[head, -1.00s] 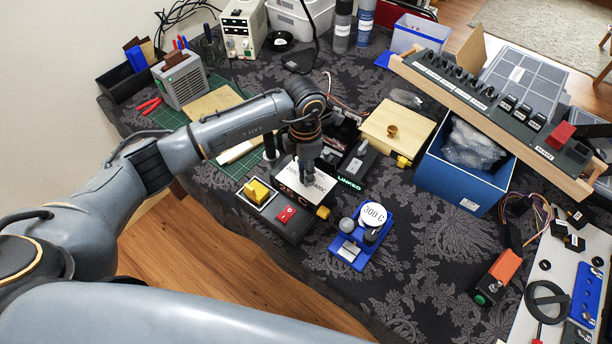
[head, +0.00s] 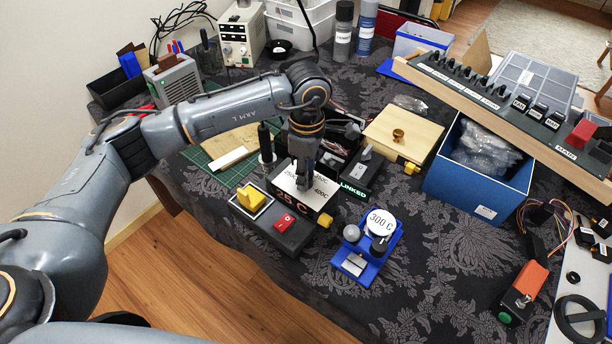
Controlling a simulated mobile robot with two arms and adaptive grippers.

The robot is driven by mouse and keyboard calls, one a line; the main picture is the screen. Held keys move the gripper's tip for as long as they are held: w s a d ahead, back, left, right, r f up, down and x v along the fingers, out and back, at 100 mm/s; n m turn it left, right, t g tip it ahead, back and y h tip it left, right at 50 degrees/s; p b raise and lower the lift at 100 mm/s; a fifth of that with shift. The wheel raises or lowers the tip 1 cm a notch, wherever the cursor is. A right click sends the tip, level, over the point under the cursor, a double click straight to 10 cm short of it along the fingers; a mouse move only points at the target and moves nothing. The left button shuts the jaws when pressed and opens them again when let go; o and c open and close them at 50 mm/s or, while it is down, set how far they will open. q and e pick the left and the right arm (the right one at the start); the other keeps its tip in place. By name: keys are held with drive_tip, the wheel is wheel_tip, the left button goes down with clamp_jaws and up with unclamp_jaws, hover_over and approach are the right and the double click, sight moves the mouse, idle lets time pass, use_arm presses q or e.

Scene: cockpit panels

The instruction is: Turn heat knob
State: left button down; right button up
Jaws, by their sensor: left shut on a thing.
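The heat unit (head: 289,187) has a white top plate with temperature marks, "400C" readable on its right, and an orange "25 C" display (head: 292,203) on its front. My left gripper (head: 304,184) points down at the middle of that plate. Its fingers are shut on the heat knob, which they mostly hide; the knob's angle cannot be told. My right gripper is not in view.
In front are a yellow knob (head: 252,197) and a red switch (head: 284,221). A blue stand with a "300 C" disc (head: 381,222) is to the right, and a green "LINKED" sign (head: 354,190) is close by. A blue box (head: 478,178) stands farther right.

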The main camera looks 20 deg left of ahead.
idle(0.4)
use_arm(q)
drive_tip(key=c, duration=1)
unclamp_jaws()
drive_tip(key=shift+r, duration=0.1)
drive_tip(key=r, duration=1.2)
drive_tip(key=shift+w, duration=0.25)
drive_tip(key=shift+f, duration=0.1)
